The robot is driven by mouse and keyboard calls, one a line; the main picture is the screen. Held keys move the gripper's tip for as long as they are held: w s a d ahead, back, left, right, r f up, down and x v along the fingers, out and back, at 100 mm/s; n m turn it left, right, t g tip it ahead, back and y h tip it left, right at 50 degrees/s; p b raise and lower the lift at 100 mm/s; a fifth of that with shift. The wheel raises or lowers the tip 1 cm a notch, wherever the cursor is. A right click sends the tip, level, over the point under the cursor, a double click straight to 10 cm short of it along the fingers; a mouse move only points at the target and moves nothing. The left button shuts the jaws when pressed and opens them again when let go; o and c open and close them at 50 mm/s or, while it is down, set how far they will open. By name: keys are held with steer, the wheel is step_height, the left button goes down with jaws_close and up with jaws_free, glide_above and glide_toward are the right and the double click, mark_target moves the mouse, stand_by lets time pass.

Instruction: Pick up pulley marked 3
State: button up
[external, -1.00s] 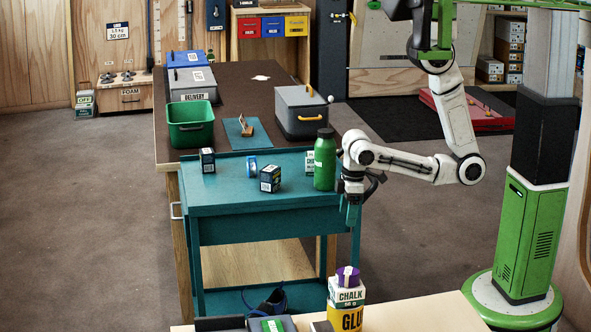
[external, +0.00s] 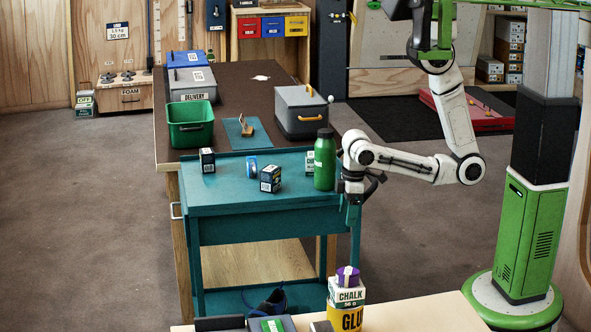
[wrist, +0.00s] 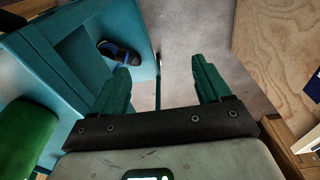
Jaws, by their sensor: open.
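My gripper (external: 351,213) is at the right front corner of the teal cart (external: 225,201), beside the green bottle. In the wrist view my gripper (wrist: 162,82) has its two green fingers apart with nothing between them, pointing down past the cart's edge towards the floor. No pulley marked 3 can be made out in either view. A small wooden-looking item (external: 246,128), too small to identify, lies on a blue mat on the dark table.
The cart top holds a green bottle (external: 325,160), dark boxes (external: 270,179) and a blue roll (external: 252,167). A green bin (external: 190,125) and grey case (external: 300,111) stand behind. A light bench (external: 410,312) with a chalk box is in front.

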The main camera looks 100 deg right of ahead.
steer(key=shift+c, duration=1.2)
